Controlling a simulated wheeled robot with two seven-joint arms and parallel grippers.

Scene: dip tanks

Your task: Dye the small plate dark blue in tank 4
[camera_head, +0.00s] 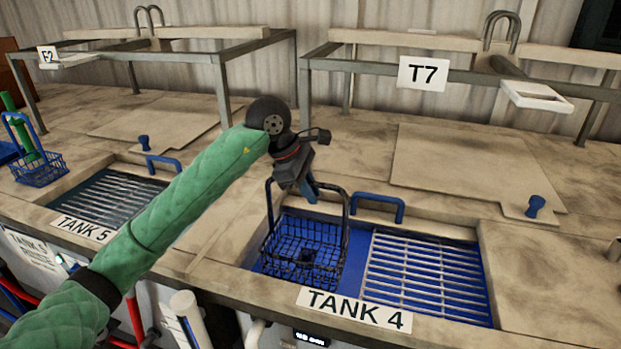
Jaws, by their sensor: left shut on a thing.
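Tank 4 (427,271) is set in the counter behind its "TANK 4" label (353,308). Its right half has a pale slatted grate over blue, and its left half is open with blue showing. A dark wire basket (303,240) with a tall handle is at the open left half; I cannot tell how deep it sits. My left gripper (308,190) is above the basket, shut on the top of its handle. A small dark shape (306,257) shows in the basket; I cannot tell if it is the small plate. My right gripper is out of view.
Tank 5 (110,196) with a dark grate lies left, partly behind my green-sleeved left arm. A blue basket (38,170) stands far left. A blue bar handle (377,206) and flat lid panel (470,170) lie behind tank 4. A metal frame labelled T7 (423,74) rises behind.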

